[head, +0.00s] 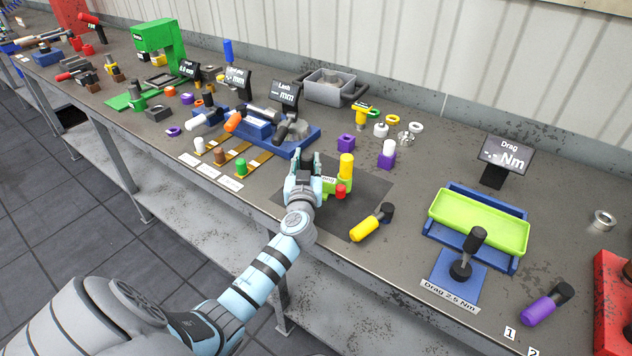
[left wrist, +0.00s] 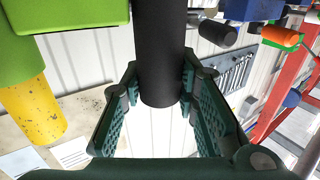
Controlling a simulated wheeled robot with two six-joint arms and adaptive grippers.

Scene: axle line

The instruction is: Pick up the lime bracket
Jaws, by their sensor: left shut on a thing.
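The lime bracket (head: 329,184) is on the dark mat in the head view, partly hidden by my left gripper (head: 304,164). A yellow cylinder (head: 346,165) stands up from it, and a red knob (head: 341,191) is at its front. In the left wrist view, the lime body (left wrist: 20,38) and the yellow cylinder (left wrist: 33,108) are at the left. My left gripper (left wrist: 160,95) is shut on a black post (left wrist: 160,50), which appears to belong to the bracket; the joint is not clear. My right gripper is not in view.
A yellow-handled tool (head: 369,223) lies on the dark mat's (head: 378,185) near right edge. Purple blocks (head: 346,143) stand behind. A blue fixture (head: 305,140) is behind left, a lime tray (head: 480,222) to the right. Bare bench lies between mat and tray.

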